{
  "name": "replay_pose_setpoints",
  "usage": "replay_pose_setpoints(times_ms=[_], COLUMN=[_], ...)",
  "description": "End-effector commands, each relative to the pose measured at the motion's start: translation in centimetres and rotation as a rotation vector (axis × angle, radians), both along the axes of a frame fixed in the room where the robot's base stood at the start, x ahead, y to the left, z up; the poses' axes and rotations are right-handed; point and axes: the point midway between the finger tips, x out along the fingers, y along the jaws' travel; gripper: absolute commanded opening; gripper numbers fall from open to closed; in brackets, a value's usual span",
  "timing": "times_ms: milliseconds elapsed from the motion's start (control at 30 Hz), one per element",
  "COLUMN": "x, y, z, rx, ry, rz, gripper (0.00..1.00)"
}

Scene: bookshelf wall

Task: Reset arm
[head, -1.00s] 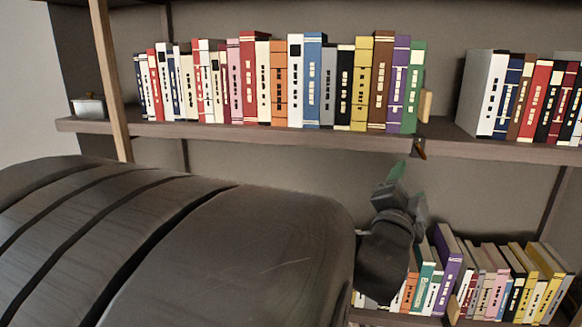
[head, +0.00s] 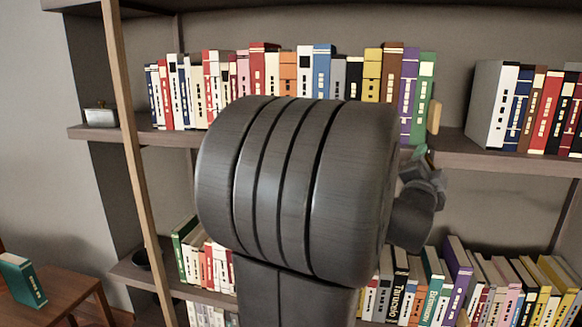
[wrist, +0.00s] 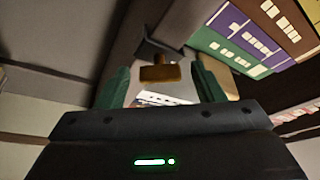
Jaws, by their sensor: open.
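My gripper (head: 419,153) is in the head view right of centre, just below the front edge of the upper shelf, close to the end of the book row. Its green fingers are only partly visible there. In the wrist view my gripper (wrist: 162,88) shows its two green fingers spread apart, with nothing held between them. Beyond the fingers is a small brown block (wrist: 160,73) with a dark piece behind it. I cannot tell if it is fixed to the shelf. My arm covers much of the middle of the head view.
The upper shelf (head: 480,158) bears a long row of books ending in a green book (head: 423,97), with a tan block (head: 434,116) beside it. A wooden post (head: 128,150) stands left. Lower shelves hold more books. A low table (head: 60,292) with a teal book (head: 22,281) is lower left.

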Motion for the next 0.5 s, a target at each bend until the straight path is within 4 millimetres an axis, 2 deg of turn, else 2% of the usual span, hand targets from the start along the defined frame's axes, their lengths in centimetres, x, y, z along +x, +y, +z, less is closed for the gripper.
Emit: replay_pose_setpoints(times_ms=[333, 500], x=[-0.2, -1.8], y=[0.2, 1.2], z=[0.0, -0.4], rx=[-0.001, -0.001], ry=[-0.001, -0.001], rz=[0.001, 0.001], gripper=[0.62, 0.62])
